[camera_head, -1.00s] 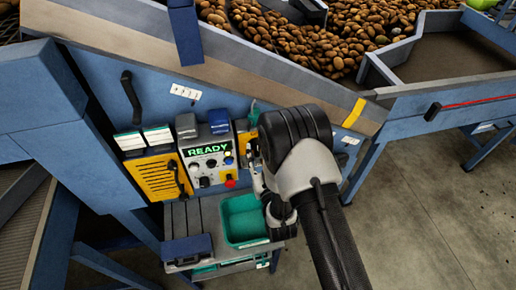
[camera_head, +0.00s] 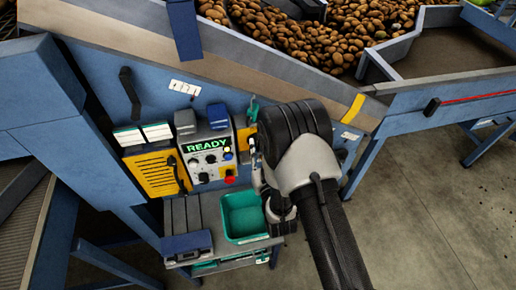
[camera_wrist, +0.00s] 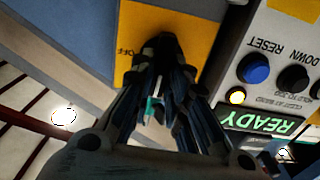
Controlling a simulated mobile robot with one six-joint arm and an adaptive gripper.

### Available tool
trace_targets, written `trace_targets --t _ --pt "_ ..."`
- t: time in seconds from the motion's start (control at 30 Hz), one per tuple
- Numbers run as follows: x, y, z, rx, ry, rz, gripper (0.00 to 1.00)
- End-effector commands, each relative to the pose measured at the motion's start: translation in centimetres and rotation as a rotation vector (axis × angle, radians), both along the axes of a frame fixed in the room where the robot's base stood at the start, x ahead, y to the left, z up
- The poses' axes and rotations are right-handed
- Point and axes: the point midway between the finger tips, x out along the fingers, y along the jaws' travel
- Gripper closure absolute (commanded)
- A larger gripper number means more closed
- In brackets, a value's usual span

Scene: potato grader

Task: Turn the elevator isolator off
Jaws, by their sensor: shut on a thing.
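The isolator's yellow plate (camera_wrist: 205,28), with the word OFF printed on it, fills the top middle of the wrist view. In the head view a strip of the plate (camera_head: 243,138) shows just right of the control panel. My gripper (camera_wrist: 165,65) is in front of the plate, its dark fingers close together and shut on the isolator's handle. The fingers hide most of the handle, so its exact angle cannot be read. In the head view my wrist hides the fingertips.
The grey control panel (camera_head: 208,155) with a lit READY display, knobs and a red button stands close beside the isolator. Below are a green tray (camera_head: 243,217) and a dark blue box (camera_head: 187,245). A yellow slotted panel (camera_head: 152,173) is further left. Open floor lies right.

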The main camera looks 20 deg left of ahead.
Motion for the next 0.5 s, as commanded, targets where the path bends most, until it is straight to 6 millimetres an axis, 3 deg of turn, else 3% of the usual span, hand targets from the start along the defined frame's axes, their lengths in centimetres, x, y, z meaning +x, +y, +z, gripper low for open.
trace_targets --t 0.5 --pt "0.22 -0.14 -0.26 0.279 0.165 0.001 1.00"
